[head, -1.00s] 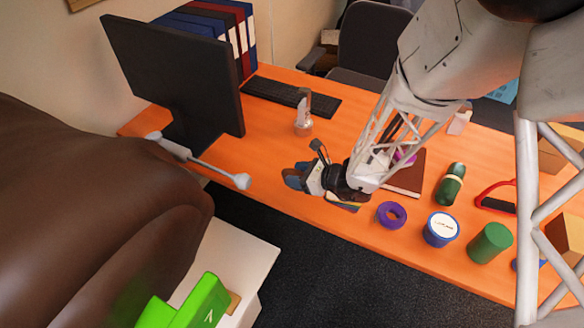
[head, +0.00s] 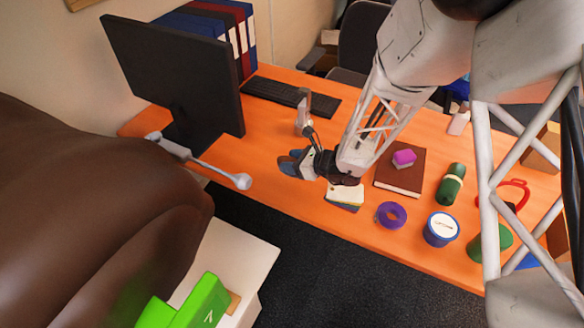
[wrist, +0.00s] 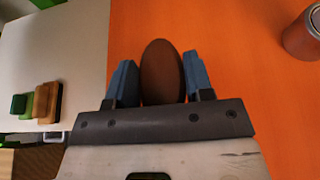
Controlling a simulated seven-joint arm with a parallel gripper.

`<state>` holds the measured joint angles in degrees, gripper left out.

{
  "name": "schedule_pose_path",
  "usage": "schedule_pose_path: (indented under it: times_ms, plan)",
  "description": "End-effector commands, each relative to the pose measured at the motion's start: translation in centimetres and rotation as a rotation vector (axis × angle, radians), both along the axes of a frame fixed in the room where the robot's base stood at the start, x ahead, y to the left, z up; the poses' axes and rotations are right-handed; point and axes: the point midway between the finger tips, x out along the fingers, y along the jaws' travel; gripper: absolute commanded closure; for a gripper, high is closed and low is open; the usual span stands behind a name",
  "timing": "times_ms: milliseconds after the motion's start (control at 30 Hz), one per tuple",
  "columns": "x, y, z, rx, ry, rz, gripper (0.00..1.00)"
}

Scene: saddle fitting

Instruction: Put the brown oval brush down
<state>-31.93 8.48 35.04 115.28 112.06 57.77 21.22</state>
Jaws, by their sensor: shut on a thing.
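The brown oval brush (wrist: 161,72) is upright in the wrist view between the two blue fingers of my gripper (wrist: 161,82), which are shut on it. Orange desktop lies behind it and to its right in that view. In the head view my gripper (head: 289,164) is over the near edge area of the orange desk (head: 270,135), left of the notepad. The brush can hardly be made out there against the fingers. I cannot tell whether it touches the desk.
A notepad (head: 345,196), purple ring (head: 391,215) and brown book (head: 400,175) lie right. A white table (head: 240,262) with a green block (head: 200,300) is at front.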

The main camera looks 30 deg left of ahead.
Motion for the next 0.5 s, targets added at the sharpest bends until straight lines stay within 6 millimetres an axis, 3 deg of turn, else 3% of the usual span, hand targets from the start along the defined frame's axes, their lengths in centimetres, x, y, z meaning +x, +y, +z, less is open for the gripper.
schedule_pose_path:
  times_ms: [300, 500]
  plan:
    - [-0.1, 0.0, -2.8, -0.002, 0.002, 0.0, 0.78]
    - [0.0, 0.0, -3.1, -0.001, 0.001, 0.0, 0.78]
